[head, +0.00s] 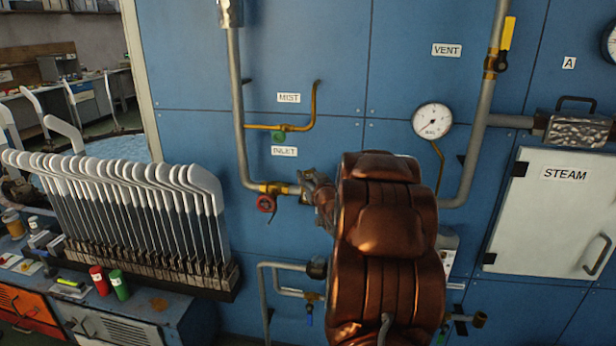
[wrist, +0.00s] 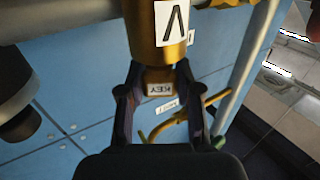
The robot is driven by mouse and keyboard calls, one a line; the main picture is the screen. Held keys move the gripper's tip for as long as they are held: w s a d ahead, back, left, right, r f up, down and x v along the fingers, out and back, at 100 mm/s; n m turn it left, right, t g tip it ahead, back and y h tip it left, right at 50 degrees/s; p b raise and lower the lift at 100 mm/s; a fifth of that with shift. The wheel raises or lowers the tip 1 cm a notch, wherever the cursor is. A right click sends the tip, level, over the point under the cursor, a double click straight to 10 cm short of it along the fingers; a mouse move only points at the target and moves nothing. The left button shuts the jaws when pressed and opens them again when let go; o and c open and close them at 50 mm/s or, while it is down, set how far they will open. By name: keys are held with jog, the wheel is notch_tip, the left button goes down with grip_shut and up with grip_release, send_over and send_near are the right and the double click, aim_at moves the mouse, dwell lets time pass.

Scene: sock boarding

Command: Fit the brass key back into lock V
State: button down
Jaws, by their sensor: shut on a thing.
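In the wrist view my gripper (wrist: 158,70) is shut on the brass key (wrist: 158,80). The key's small white KEY tag shows upside down between the fingers. Lock V (wrist: 148,35) is a brass cylinder with a white V label, also upside down, right past the fingertips. The key is in line with the lock and its far end is hidden, so I cannot tell how deep it sits. In the head view my gripper (head: 318,192) is by the brass fittings under the INLET label, mostly hidden by my copper-coloured arm. I cannot make out the key there.
Grey pipes and a blue panel (head: 330,60) surround my gripper. A red handwheel (head: 266,203) is at its left. A curved brass pipe (head: 314,105) is above and a gauge (head: 432,120) at upper right. A rack of sock boards (head: 120,205) stands at left.

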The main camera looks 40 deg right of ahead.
jog(key=shift+f, duration=0.45)
jog(key=c, duration=0.7)
grip_release()
jog(key=shift+v, duration=3.8)
